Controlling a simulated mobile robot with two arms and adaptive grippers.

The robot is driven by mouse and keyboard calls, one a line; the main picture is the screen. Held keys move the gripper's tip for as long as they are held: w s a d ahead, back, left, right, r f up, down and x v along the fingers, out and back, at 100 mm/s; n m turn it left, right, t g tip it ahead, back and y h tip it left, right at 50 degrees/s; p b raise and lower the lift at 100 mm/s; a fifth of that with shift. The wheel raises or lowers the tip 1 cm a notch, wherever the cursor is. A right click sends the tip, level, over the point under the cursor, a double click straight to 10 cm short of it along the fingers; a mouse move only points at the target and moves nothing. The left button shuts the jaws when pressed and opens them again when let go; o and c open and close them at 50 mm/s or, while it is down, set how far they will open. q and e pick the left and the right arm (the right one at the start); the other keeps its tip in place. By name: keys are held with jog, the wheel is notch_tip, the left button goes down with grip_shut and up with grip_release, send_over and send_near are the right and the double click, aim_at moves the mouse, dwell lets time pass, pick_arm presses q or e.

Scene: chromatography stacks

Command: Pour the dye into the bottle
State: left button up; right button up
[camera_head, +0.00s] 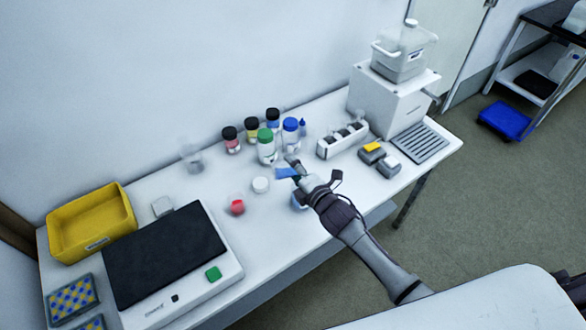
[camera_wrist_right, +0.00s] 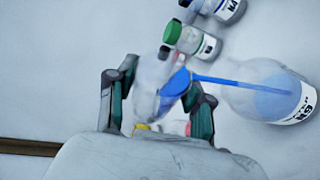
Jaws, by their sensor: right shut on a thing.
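My right gripper (camera_head: 296,172) is shut on a clear vessel (camera_wrist_right: 149,88), tilted, with blue dye (camera_wrist_right: 176,84) at its mouth; the blue also shows in the head view (camera_head: 286,173). A thin blue stream (camera_wrist_right: 212,79) runs from the vessel to a clear bottle. This bottle (camera_wrist_right: 244,98) has a white label and blue liquid inside. In the wrist view my gripper's fingers (camera_wrist_right: 158,108) stand on both sides of the vessel. My left gripper is not in view.
A white rack (camera_head: 342,141) stands to the right. A black-topped device (camera_head: 165,252) fills the left.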

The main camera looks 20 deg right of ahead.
jog(key=shift+d, duration=0.1)
dwell(0.3)
jog(key=shift+d+f+m+b, duration=0.1)
jog(key=shift+m+b, duration=0.3)
jog(key=shift+m, duration=0.1)
jog(key=shift+d, duration=0.1)
jog(key=shift+m+t+y+b, duration=0.3)
jog(key=shift+m+y, duration=0.1)
jog(key=shift+d, duration=0.1)
